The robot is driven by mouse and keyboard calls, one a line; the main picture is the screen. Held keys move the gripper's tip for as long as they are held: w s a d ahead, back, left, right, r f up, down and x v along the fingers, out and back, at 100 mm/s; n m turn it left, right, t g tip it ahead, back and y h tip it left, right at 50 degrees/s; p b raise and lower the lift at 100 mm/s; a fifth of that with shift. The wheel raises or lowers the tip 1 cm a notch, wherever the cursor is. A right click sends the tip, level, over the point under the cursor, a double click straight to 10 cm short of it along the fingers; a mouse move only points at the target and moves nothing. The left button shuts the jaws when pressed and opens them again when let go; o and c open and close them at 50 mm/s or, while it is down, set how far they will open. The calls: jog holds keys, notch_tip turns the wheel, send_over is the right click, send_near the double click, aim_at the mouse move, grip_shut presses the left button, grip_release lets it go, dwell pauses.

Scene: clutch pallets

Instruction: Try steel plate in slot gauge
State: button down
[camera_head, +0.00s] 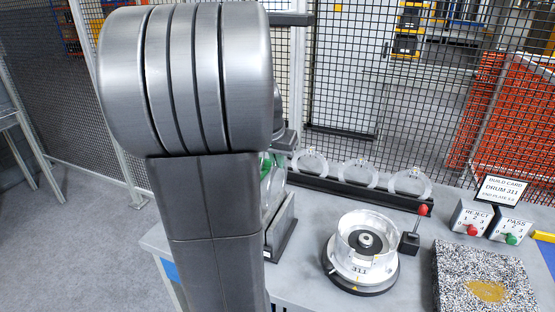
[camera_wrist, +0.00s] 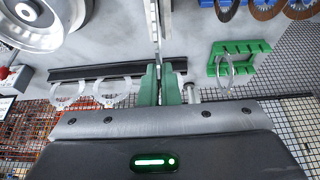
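The green slot gauge (camera_wrist: 254,47) is at the right in the wrist view. A thin steel ring plate (camera_wrist: 233,70), seen at a slant, shows at its open side; I cannot tell how deep it sits. My gripper (camera_wrist: 159,72) has two green fingers with a narrow gap, left of the gauge and apart from it. A thin pale edge runs along this gap; I cannot tell whether it is a held plate or background. In the head view my arm hides the gripper and most of the gauge; only green bits show beside it.
A black rail (camera_head: 335,191) holds three pale rings, with the drum (camera_head: 361,275) in front. Reject (camera_head: 470,218) and pass (camera_head: 511,227) boxes and a speckled pad (camera_head: 460,262) are right.

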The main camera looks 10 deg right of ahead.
jog(key=shift+w, duration=0.15)
jog(key=shift+f+b, duration=2.3)
jog(key=shift+f, duration=0.7)
jog(key=shift+r+p, duration=1)
jog(key=shift+r, duration=0.35)
jog(key=c, duration=1.6)
grip_release()
notch_tip(320, 180, up, 8)
jog(key=p, duration=0.6)
